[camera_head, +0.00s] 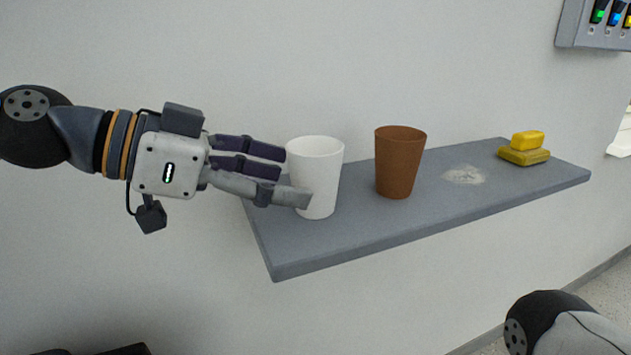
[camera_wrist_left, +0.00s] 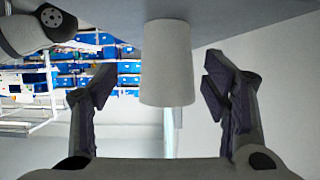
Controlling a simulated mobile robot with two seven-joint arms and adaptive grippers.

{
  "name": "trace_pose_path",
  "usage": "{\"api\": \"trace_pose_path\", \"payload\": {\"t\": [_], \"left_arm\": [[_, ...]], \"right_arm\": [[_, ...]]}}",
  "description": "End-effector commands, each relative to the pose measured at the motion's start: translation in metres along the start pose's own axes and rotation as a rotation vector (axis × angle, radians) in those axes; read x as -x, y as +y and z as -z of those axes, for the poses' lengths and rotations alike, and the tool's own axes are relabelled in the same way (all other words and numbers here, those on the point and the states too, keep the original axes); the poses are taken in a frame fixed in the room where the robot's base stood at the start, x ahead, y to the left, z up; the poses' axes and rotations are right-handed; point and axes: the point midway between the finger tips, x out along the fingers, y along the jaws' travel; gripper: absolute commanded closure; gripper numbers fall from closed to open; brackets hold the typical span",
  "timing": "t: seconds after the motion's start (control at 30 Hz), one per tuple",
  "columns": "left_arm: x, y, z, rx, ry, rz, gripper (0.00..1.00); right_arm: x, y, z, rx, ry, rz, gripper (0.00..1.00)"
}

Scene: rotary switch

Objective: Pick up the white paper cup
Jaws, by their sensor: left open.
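The white paper cup (camera_head: 318,165) stands upright near the left end of the grey shelf (camera_head: 300,260). My left gripper (camera_head: 293,174) comes in from the left at cup height. It is open, with its fingertips at the cup's left side and one finger overlapping the cup's lower front. In the left wrist view the cup (camera_wrist_left: 168,65) shows between the two spread fingers of the left gripper (camera_wrist_left: 160,85), with a gap on each side. The cup looks upside down in that view. My right gripper is not in view; only part of my right arm shows at the lower right.
A brown cup (camera_head: 399,163) stands on the shelf just right of the white cup. Further right are a pale patch (camera_head: 464,175) and a yellow object (camera_head: 525,149). A grey panel (camera_head: 600,25) with coloured switches is on the wall at top right. The wall is close behind.

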Motion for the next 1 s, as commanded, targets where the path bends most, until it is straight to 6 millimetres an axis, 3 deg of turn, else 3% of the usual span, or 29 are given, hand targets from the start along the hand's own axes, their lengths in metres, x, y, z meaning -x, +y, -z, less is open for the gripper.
{"api": "trace_pose_path", "payload": {"t": [0.3, 0.53, 0.57, 0.73, 1.0], "left_arm": [[-0.052, -0.007, 0.001, -0.001, -0.001, -0.001, 0.31], [-0.055, -0.007, 0.001, 0.0, 0.001, 0.001, 0.31], [-0.055, -0.007, 0.001, 0.0, 0.001, 0.001, 0.34], [-0.055, -0.007, 0.001, 0.0, 0.001, 0.001, 0.69], [-0.054, -0.007, 0.001, 0.0, 0.001, 0.001, 0.69]], "right_arm": [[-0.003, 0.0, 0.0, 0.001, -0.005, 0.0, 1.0], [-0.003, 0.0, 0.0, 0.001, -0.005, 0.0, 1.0], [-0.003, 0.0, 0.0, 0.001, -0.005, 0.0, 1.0], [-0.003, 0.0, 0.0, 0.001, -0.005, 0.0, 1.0], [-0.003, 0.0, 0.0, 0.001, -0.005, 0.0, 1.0]]}}
